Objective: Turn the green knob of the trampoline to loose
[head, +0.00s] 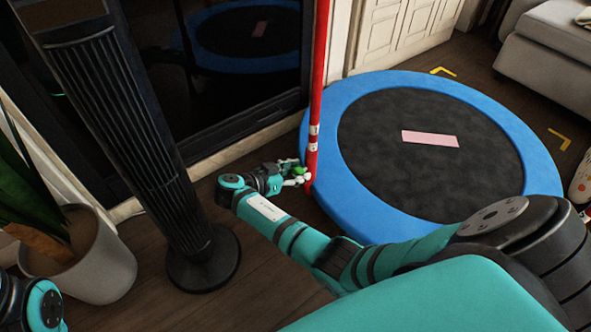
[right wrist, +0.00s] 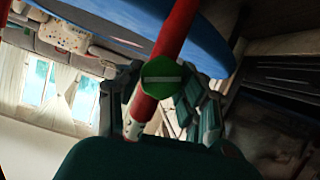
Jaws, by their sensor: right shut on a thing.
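The trampoline (head: 365,188) has a blue rim and a dark mat, and stands on the floor right of centre in the head view. A red pole (head: 318,90) with white bands rises at its left edge. The green knob (head: 299,172) sits low on the pole. My right gripper (head: 297,178) is at the knob, its fingers closed around it. In the right wrist view the green knob (right wrist: 171,84) is an octagon with a pale line across it, in front of the red pole. Any loose or tight marking is not readable. Part of my left arm shows at the lower left; its gripper is out of view.
A pink strip (head: 430,138) lies on the mat. Yellow corner marks (head: 560,140) are on the floor. A grey sofa (head: 545,55) is at the upper right.

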